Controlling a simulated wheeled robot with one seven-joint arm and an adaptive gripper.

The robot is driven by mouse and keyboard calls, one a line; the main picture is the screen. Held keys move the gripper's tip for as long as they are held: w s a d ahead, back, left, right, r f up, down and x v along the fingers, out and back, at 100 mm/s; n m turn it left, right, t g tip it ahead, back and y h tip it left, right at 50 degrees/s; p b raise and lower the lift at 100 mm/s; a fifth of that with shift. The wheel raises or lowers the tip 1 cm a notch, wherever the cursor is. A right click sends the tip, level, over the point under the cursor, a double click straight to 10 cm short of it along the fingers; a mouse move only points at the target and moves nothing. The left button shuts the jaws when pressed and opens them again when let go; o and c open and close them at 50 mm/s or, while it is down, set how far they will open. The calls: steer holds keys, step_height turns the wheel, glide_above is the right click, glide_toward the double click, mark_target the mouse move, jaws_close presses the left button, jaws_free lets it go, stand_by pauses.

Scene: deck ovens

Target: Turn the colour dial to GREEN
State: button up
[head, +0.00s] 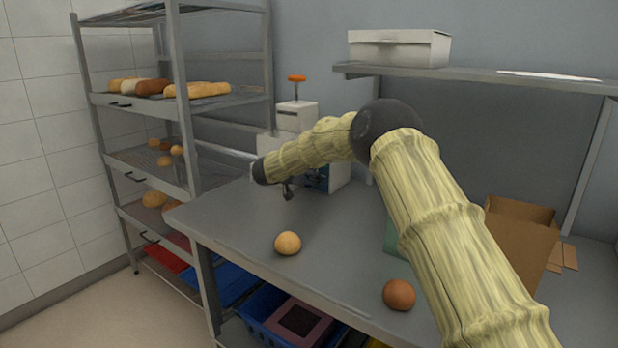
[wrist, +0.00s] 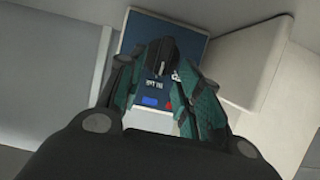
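The colour dial sits on a dark blue panel (wrist: 190,32) of a pale machine (head: 296,118). In the head view the blue panel (head: 317,180) shows low on the machine's front, partly behind my arm. In the wrist view my gripper (wrist: 168,66) is right over the panel, its two teal fingers converging at a dark shape with a pale line, probably the dial. I cannot tell whether the fingers touch it. A blue patch (wrist: 150,100), a red patch (wrist: 168,105) and small white lettering show between the fingers. No green mark is visible, and the dial's setting is unclear.
The machine stands on a grey worktable (head: 235,215) with a round bun (head: 288,243) and a brown one (head: 399,294) near its front edge. A cardboard box (head: 520,235) is at right. A bread rack (head: 182,100) stands left. A shelf (head: 480,75) hangs above.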

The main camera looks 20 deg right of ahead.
steer(key=shift+w+d+f, duration=0.15)
steer(key=shift+w+d, duration=0.15)
steer(key=shift+d, duration=0.05)
jaws_close()
